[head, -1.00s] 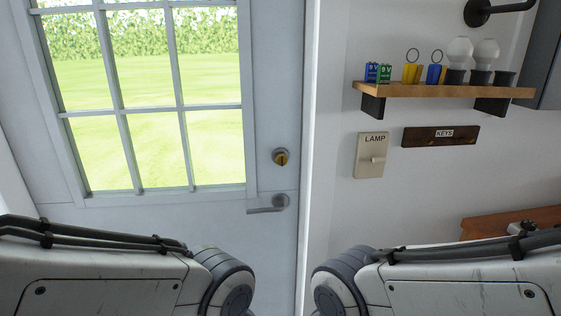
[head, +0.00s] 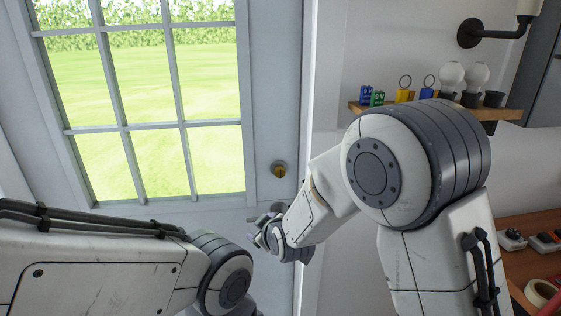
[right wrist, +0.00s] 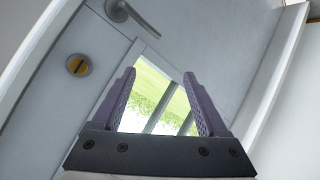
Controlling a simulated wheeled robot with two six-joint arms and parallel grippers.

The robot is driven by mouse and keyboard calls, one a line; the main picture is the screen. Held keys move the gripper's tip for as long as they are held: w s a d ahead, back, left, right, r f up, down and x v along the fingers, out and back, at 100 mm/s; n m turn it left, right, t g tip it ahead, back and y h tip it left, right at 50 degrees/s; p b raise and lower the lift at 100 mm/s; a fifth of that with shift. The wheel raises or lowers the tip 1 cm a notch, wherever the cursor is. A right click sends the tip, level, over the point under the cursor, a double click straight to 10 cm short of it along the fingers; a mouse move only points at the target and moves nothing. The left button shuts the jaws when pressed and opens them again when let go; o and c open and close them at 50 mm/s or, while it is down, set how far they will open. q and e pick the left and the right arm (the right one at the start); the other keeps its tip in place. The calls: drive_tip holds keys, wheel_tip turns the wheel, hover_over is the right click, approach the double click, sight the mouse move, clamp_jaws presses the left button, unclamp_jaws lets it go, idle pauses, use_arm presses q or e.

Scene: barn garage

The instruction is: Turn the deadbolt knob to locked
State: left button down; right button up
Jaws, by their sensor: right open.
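The deadbolt knob (head: 279,169) is a yellow turn piece on a round grey plate, on the right side of the white door (head: 276,110). It also shows in the right wrist view (right wrist: 78,65), left of the fingers. The lever handle (right wrist: 129,14) is at the top of that view; in the head view my right gripper partly hides it. My right gripper (head: 260,233) is below the knob in the head view, near the lever.
The door's window panes (head: 150,90) fill the left. A wooden shelf (head: 362,107) with small items is on the right wall, partly behind my right arm. A wooden bench (head: 540,262) with several objects is at the lower right.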

sight(281, 174)
drive_tip(key=w+d+r+t+p, duration=0.1)
drive_tip(key=w+t+p, duration=0.1)
drive_tip(key=w, duration=0.4)
drive_tip(key=w+d+r+n+t+h+p, duration=0.1)
drive_tip(key=w+d+t+p, duration=0.1)
drive_tip(key=w, duration=0.5)
drive_tip(key=w+d+r+n+t+p, duration=0.1)
drive_tip(key=w+d+r+t+p, duration=0.1)
drive_tip(key=w, duration=0.5)
drive_tip(key=shift+w+t+h+p, duration=0.1)
drive_tip(key=shift+t+h+p, duration=0.2)
drive_tip(key=shift+t+p, duration=0.45)
use_arm(q)
wheel_tip(281, 174, up, 9)
drive_tip(key=shift+r+p, duration=0.2)
drive_tip(key=shift+p, duration=0.1)
use_arm(e)
drive_tip(key=shift+w+f, duration=0.15)
drive_tip(key=shift+w, duration=0.5)
drive_tip(key=shift+a, duration=0.1)
clamp_jaws()
use_arm(q)
drive_tip(key=shift+f, duration=0.15)
